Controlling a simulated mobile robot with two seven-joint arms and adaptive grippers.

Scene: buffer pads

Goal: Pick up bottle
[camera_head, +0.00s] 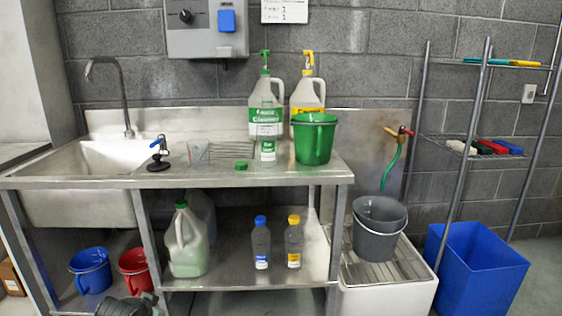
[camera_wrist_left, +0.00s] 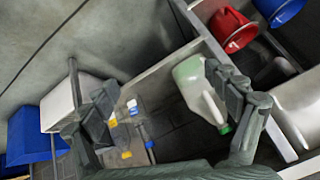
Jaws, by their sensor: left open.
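Two small clear bottles stand upright on the lower shelf: a blue-capped bottle (camera_head: 261,246) and a yellow-capped bottle (camera_head: 294,246). A larger translucent jug with a green cap (camera_head: 187,248) stands to their left. My left gripper (camera_head: 127,305) shows at the bottom edge of the head view, left of the jug and nearer the camera. In the left wrist view its fingers are spread and empty (camera_wrist_left: 163,105). The jug (camera_wrist_left: 195,84) appears beyond and between them; the blue-capped bottle (camera_wrist_left: 140,124) and yellow-capped bottle (camera_wrist_left: 119,138) appear near the left finger. My right gripper is not in view.
The steel tabletop (camera_head: 200,177) overhangs the shelf. It carries two pump jugs, a small green-labelled bottle (camera_head: 267,152) and a green bucket (camera_head: 314,138). A table leg (camera_head: 150,237) stands left of the jug, with red (camera_head: 136,270) and blue buckets (camera_head: 91,270) beyond it.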

